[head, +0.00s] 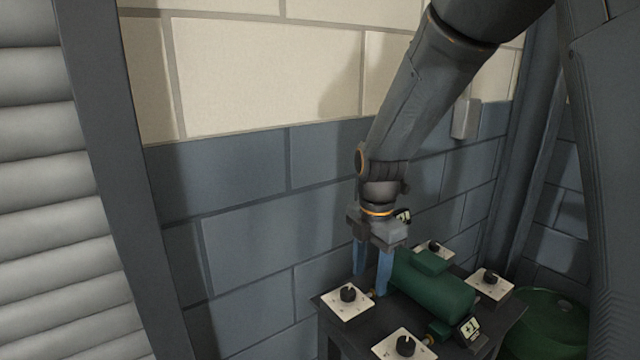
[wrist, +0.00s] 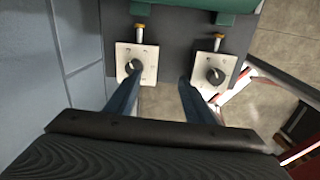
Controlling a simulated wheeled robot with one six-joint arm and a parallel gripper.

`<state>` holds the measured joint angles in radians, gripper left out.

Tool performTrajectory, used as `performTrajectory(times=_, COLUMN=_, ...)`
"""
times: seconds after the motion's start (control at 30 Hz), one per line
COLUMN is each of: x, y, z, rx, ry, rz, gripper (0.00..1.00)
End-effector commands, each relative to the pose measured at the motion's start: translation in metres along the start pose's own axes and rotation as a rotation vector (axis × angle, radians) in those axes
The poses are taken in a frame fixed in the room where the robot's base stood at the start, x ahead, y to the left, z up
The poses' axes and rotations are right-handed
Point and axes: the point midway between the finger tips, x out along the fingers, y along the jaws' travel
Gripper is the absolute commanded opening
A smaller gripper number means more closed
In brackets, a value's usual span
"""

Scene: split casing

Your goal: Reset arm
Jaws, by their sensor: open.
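My gripper (head: 370,284) points down at the left side of a dark table, its two blue fingers apart and nothing visible between them. In the wrist view my gripper (wrist: 157,88) shows its fingers spread, reaching toward two white dial plates. A green casing (head: 434,284) lies on the table just right of the fingers; only its edge (wrist: 182,4) shows at the top of the wrist view. The left finger is just behind one white plate with a black knob (head: 348,296). I cannot tell whether a finger touches the casing.
The dark table (head: 336,327) carries several white knob plates, including one at front (head: 405,345) and one at right (head: 489,283). A block wall (head: 240,240) stands close behind. A green drum (head: 548,325) stands at right. Grey floor (wrist: 285,45) shows beside the table.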

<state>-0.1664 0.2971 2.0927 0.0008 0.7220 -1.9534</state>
Motion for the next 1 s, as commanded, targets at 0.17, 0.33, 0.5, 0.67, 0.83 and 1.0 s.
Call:
performTrajectory(times=0.17, x=0.003, y=-0.037, z=0.004, rx=0.458, ry=-0.004, rz=0.019, gripper=0.48)
performTrajectory(times=0.33, x=0.007, y=-0.071, z=0.005, rx=0.898, ry=-0.002, rz=0.038, gripper=0.48)
performTrajectory(times=0.5, x=0.012, y=-0.106, z=0.004, rx=1.337, ry=0.008, rz=0.06, gripper=0.48)
performTrajectory(times=0.67, x=0.016, y=-0.136, z=0.001, rx=1.724, ry=0.025, rz=0.08, gripper=0.48)
performTrajectory(times=0.83, x=0.02, y=-0.157, z=-0.003, rx=2.003, ry=0.041, rz=0.092, gripper=0.48)
performTrajectory(times=1.0, x=0.021, y=-0.163, z=-0.006, rx=2.113, ry=0.049, rz=0.098, gripper=0.48)
